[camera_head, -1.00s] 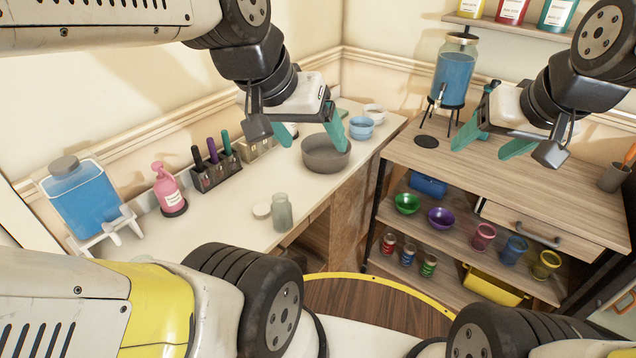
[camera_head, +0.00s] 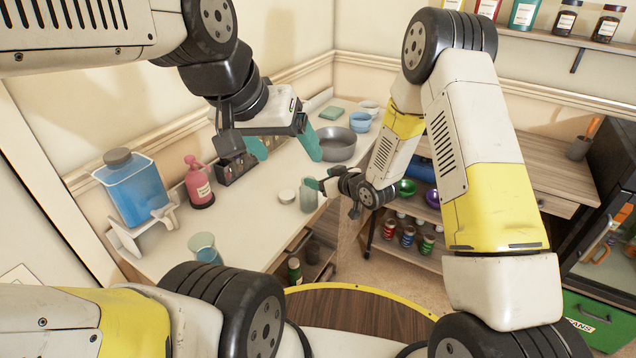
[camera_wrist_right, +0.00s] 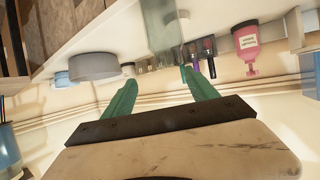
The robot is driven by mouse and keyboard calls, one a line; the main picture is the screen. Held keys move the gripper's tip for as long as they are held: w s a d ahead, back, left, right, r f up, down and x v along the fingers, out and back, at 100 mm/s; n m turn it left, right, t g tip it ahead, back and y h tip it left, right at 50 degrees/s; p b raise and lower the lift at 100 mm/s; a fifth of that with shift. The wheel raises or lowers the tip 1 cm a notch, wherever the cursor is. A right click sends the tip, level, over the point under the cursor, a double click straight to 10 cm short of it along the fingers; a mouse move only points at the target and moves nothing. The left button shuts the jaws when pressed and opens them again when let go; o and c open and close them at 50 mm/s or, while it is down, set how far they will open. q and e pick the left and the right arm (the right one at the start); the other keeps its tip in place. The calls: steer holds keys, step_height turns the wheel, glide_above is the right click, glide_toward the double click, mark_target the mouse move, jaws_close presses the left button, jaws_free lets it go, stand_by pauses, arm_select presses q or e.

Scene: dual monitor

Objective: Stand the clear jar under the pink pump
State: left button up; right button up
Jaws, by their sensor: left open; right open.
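The clear jar (camera_head: 308,197), greenish and upright, stands on the white counter near its front edge. It also shows upside down at the top of the right wrist view (camera_wrist_right: 162,25). The pink pump (camera_head: 199,184), a labelled bottle, stands farther left against the wall side; it also shows in the right wrist view (camera_wrist_right: 247,45). My right gripper (camera_head: 317,184) is open, low beside the jar on its right. In the right wrist view its two teal fingers (camera_wrist_right: 163,92) point toward the jar. My left gripper (camera_head: 282,152) is open and empty above the counter.
A pale round lid (camera_head: 287,196) lies left of the jar. A blue-filled dispenser (camera_head: 135,190) stands on a white stand, with a clear glass (camera_head: 205,247) nearby. A grey bowl (camera_head: 336,145) and dark pen holder (camera_head: 236,166) are behind. Counter between pump and jar is mostly clear.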

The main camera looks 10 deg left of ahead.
steer(key=shift+y, duration=0.3)
steer(key=w+a+f, duration=0.1)
steer(key=a, duration=0.1)
steer(key=w+a+f, duration=0.1)
steer(key=a+f, duration=0.1)
steer(key=w+a+f, duration=0.2)
steer(key=shift+a, duration=0.4)
jaws_close()
